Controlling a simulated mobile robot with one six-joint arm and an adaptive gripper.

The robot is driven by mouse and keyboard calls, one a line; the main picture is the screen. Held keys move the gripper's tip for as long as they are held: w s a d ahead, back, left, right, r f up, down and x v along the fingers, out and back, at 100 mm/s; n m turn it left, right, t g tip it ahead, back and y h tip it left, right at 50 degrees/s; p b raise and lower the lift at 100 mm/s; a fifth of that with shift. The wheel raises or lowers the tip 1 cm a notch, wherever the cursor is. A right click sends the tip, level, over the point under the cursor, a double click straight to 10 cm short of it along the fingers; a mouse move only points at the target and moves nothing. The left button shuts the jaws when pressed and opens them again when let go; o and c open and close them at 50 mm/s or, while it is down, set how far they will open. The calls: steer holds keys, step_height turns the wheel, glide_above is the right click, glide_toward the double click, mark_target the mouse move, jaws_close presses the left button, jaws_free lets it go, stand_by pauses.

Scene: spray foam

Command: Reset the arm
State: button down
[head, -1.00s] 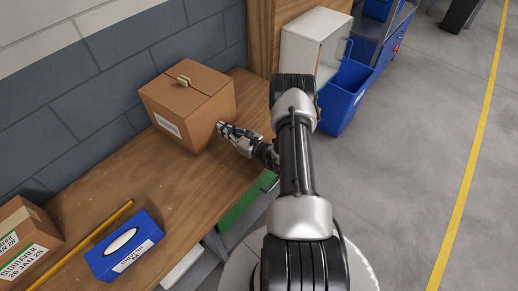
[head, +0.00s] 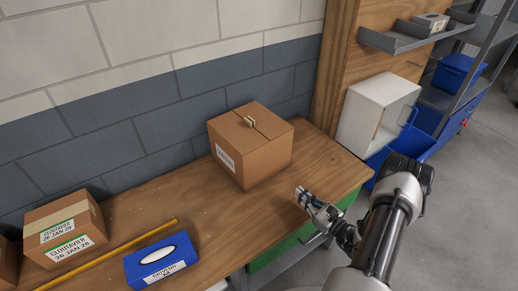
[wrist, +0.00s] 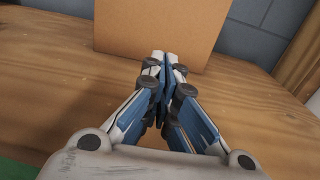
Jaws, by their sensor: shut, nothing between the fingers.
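My gripper (head: 302,193) is shut and empty at the front right part of the wooden workbench, in front of a cardboard box (head: 250,148) and apart from it in the head view. The wrist view shows its fingertips (wrist: 163,56) together, pointing toward the box's face (wrist: 160,25). My arm reaches in from the lower right.
On the workbench (head: 118,213) are a blue tissue box (head: 162,262), a yellow stick (head: 120,246) and a labelled carton (head: 65,233) at left. A white cabinet (head: 362,115) and blue bins (head: 415,143) stand right. Grey floor (head: 470,200) is clear at right.

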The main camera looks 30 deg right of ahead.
steer(key=shift+a, duration=0.1)
steer(key=w+a+r+n+g+y, duration=0.3)
steer(key=a+r+n+g+y, duration=0.55)
steer(key=a+r+n, duration=0.65)
steer(key=s+a+r+n+g+h, duration=0.1)
steer(key=s+a+r+n+g, duration=0.3)
steer(key=a, duration=0.3)
steer(key=s+a+r+n+g, duration=0.3)
steer(key=s+a+r, duration=0.1)
steer(key=a+r, duration=0.25)
steer(key=s+r+n+t+h, duration=0.1)
steer(key=s+r+n+h, duration=0.3)
steer(key=s+n+h, duration=0.1)
steer(key=s+r+n+t+h, duration=0.1)
steer(key=s+r+n+h, duration=0.2)
steer(key=s+n+h, duration=0.2)
steer(key=shift+s+r+n+h, duration=0.35)
steer(key=shift+s+n, duration=0.65)
steer(key=shift+s, duration=1.1)
